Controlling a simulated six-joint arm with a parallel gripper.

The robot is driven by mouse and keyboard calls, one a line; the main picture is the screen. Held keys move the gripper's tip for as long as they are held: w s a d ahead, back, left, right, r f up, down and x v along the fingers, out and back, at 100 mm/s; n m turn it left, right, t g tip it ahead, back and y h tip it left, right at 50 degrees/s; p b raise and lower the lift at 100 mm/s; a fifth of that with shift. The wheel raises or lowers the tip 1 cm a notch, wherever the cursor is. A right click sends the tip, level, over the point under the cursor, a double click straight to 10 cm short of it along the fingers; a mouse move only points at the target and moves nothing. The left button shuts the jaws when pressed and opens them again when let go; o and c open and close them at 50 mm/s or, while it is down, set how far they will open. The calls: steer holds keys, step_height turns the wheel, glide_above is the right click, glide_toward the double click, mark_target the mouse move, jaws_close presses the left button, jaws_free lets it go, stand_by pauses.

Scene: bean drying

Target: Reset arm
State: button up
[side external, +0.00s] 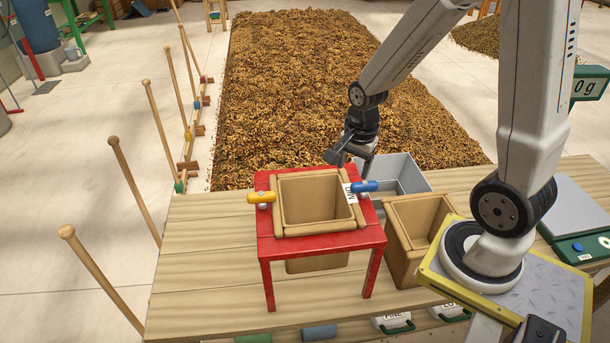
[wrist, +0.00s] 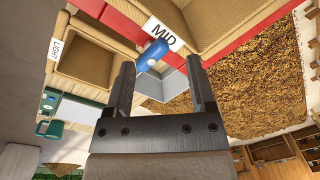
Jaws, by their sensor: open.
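My gripper (side external: 350,160) is open and empty, above and just behind the right rear side of the red stand (side external: 320,243). In the wrist view its two fingers (wrist: 160,66) stand apart, with the blue handle (wrist: 152,54) showing between and beyond their tips. The blue handle also shows in the side view (side external: 364,186), on the stand's right side beside a white label. I cannot tell whether a finger touches it. A yellow handle (side external: 262,197) is on the stand's left side.
A wooden bin (side external: 292,232) sits in the stand. Another bin (side external: 402,243), labelled LIGHT in the wrist view, is at its right. A grey tray (side external: 407,172) lies behind. A scale (side external: 580,222) is far right. Beans (side external: 310,80) cover the floor beyond. The table's left part (side external: 205,255) is clear.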

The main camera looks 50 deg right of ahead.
steer(key=s+a+r+n+t, duration=0.1)
steer(key=a+n, duration=0.8)
steer(key=n, duration=0.8)
steer(key=shift+r+t, duration=0.2)
steer(key=shift+t, duration=0.1)
